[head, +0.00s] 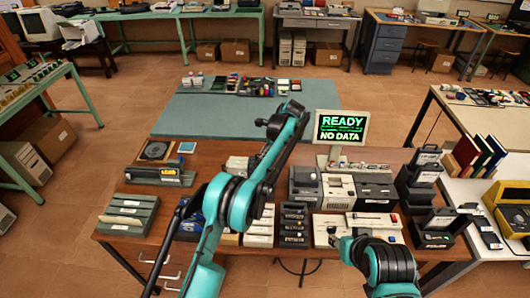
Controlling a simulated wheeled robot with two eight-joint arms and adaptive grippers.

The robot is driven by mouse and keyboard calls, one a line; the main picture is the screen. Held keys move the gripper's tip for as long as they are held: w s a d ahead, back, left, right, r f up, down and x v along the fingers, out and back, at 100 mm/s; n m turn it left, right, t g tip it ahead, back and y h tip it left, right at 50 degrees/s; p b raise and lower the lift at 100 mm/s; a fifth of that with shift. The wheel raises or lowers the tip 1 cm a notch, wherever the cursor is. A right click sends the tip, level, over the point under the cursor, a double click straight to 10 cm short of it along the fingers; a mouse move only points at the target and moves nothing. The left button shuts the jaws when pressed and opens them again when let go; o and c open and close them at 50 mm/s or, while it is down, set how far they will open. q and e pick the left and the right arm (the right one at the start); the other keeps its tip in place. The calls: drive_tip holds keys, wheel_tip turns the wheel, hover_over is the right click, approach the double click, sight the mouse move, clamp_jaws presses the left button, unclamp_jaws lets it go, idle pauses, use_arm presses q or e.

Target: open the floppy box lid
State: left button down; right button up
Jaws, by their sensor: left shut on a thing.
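My left arm rises across the middle of the head view. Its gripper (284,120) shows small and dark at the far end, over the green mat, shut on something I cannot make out. My right gripper (347,243) is at the front edge of the table by a beige device; its fingers are too small and dark to read. Which item is the floppy box is not certain. A dark box (433,238) with a raised part stands at the table's front right, apart from both grippers. More dark boxes (418,185) stand behind it.
The brown table (222,150) is crowded with beige machines and drawer stacks. A monitor (340,128) reading READY NO DATA stands at the back edge, right of my left gripper. The green mat (215,118) beyond is mostly bare. A white table (465,190) borders the right.

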use_arm(q)
drive_tip(key=shift+w+a+r, duration=0.1)
drive_tip(key=shift+r, duration=0.05)
drive_tip(key=c, duration=2)
unclamp_jaws()
drive_tip(key=v, duration=1.2)
